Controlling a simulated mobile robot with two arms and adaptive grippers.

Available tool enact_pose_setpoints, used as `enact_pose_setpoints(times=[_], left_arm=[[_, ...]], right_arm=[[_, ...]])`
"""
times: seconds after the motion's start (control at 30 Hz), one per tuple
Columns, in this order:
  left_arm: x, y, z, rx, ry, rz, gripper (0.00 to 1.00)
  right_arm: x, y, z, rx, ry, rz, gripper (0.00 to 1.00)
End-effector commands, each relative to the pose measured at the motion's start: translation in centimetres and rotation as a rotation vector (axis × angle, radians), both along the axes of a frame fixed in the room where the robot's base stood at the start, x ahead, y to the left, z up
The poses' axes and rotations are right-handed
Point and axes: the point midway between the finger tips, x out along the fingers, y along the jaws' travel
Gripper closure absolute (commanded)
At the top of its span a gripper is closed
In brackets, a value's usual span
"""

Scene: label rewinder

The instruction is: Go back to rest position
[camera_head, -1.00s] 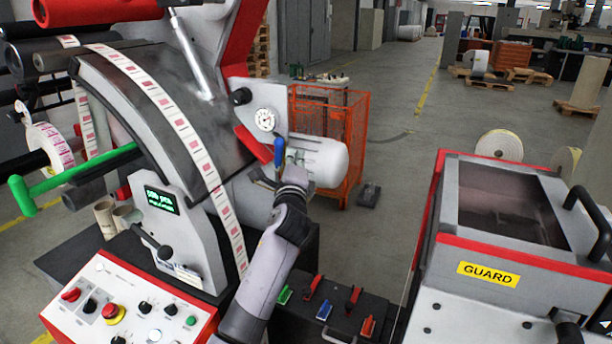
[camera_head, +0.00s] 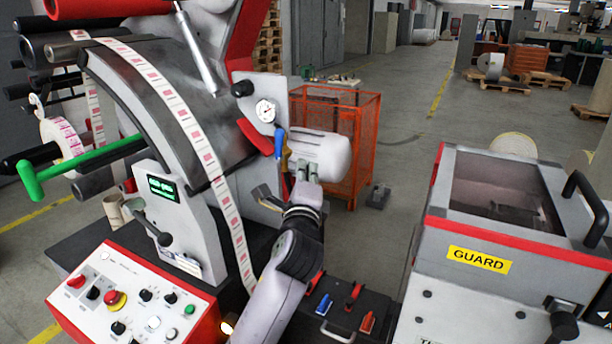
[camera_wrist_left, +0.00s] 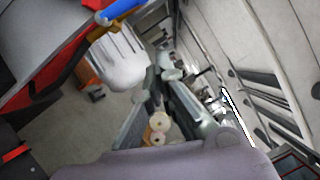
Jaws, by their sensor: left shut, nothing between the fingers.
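My left gripper (camera_head: 306,166) is raised beside the label rewinder (camera_head: 180,110), in front of the white cylindrical motor (camera_head: 321,148). Its fingers are shut and empty, and they point away from me. The blue-handled lever (camera_head: 279,141) stands just left of the fingers, apart from them as far as I can tell. In the left wrist view, the white motor (camera_wrist_left: 119,62) and the blue handle (camera_wrist_left: 120,9) show at the upper left. My right gripper is not in view.
A control panel (camera_head: 125,308) is at the lower left. A black toolbox (camera_head: 385,301) with coloured-handled tools lies below my arm. A guarded machine (camera_head: 440,300) stands at the right. An orange mesh cage (camera_head: 366,125) is behind the motor. Open floor (camera_head: 405,150) lies beyond.

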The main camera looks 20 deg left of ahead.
Motion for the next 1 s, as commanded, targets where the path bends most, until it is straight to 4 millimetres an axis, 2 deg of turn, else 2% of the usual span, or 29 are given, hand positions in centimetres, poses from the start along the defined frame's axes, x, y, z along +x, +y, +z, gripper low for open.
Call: enact_pose_setpoints(times=[0.13,0.37,0.47,0.57,0.67,0.7,0.77,0.8,0.87,0.9,0.97,1.0], left_arm=[[-0.2,0.0,0.0,0.001,0.001,0.0,1.0],[-0.2,0.0,-0.1,-0.001,0.003,0.0,1.0],[0.2,-0.1,-1.8,-0.019,0.028,-0.01,1.0],[1.1,-0.4,-6.4,-0.069,0.094,-0.034,1.0],[1.7,-0.7,-13.5,-0.16,0.192,-0.063,1.0],[1.8,-0.8,-16.6,-0.202,0.236,-0.071,1.0],[1.5,-0.9,-21.3,-0.268,0.299,-0.08,1.0],[1.1,-1.0,-24.3,-0.314,0.34,-0.082,1.0],[0.3,-1.0,-28.9,-0.382,0.403,-0.081,1.0],[-0.5,-1.0,-32.0,-0.43,0.443,-0.078,1.0],[-1.9,-1.0,-36.4,-0.502,0.502,-0.066,1.0],[-3.0,-0.9,-39.3,-0.549,0.54,-0.054,1.0]], right_arm=[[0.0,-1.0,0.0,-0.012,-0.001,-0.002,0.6],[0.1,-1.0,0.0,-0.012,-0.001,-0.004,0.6],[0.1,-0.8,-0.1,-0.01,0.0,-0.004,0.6],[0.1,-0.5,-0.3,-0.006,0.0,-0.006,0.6],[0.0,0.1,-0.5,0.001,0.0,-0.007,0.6],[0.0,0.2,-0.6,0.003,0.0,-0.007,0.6],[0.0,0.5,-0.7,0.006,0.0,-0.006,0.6],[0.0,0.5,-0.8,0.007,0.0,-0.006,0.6],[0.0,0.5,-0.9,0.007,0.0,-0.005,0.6],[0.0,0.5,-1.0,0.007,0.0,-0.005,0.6],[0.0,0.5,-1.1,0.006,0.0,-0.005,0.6],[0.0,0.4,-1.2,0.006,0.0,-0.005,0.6]])
